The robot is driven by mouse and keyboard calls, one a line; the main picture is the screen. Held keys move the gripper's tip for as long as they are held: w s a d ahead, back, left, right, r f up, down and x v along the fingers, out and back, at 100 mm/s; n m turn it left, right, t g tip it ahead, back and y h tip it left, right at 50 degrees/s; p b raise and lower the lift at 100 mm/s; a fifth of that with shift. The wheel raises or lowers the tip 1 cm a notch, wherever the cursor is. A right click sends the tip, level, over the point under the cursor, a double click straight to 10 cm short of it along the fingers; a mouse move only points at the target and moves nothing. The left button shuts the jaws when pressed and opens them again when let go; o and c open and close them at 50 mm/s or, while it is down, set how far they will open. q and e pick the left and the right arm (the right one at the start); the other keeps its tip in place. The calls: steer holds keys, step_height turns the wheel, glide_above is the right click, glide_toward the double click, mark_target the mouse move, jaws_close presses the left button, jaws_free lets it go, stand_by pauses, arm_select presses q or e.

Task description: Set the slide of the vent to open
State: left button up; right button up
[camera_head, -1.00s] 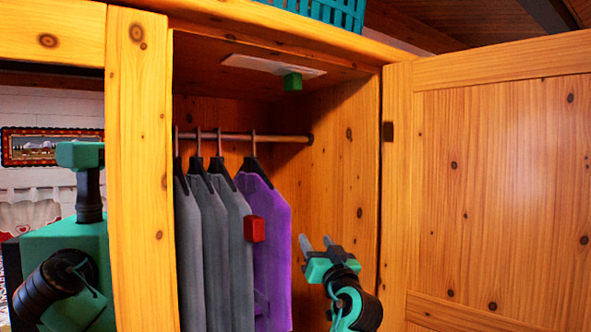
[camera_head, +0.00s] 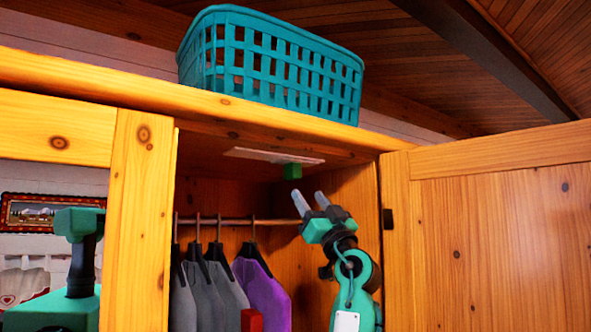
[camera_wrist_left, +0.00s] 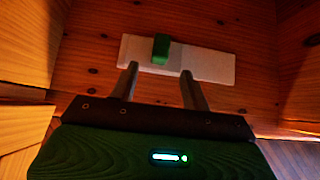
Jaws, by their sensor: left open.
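The vent is a pale flat plate (camera_head: 255,155) on the wardrobe's ceiling; it also shows in the left wrist view (camera_wrist_left: 210,66). Its green slide knob (camera_head: 292,171) hangs down from it. In the left wrist view the knob (camera_wrist_left: 161,48) sits toward the plate's left end. My left gripper (camera_head: 309,197) is inside the wardrobe, below the knob, pointing up. Its two fingers are apart and empty. In the left wrist view the fingertips (camera_wrist_left: 159,70) lie to either side of the knob's line, just short of it. I do not see my right gripper.
Several grey garments and a purple one (camera_head: 262,292) hang from a rod (camera_head: 235,221) below. A red block (camera_head: 252,320) is by the purple garment. The open door (camera_head: 500,230) stands right. A teal basket (camera_head: 270,65) sits on top of the wardrobe.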

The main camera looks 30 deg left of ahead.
mark_target(298, 179)
arm_select(q)
steer(key=p+x, duration=0.3)
steer(key=x, duration=0.4)
steer(key=shift+a+r+p, duration=0.15)
steer(key=shift+r+p, duration=0.15)
steer(key=shift+r, duration=0.05)
steer(key=shift+w+a+r, duration=0.15)
steer(key=shift+a+r, duration=0.15)
steer(key=shift+a, duration=0.1)
steer(key=shift+c, duration=0.5)
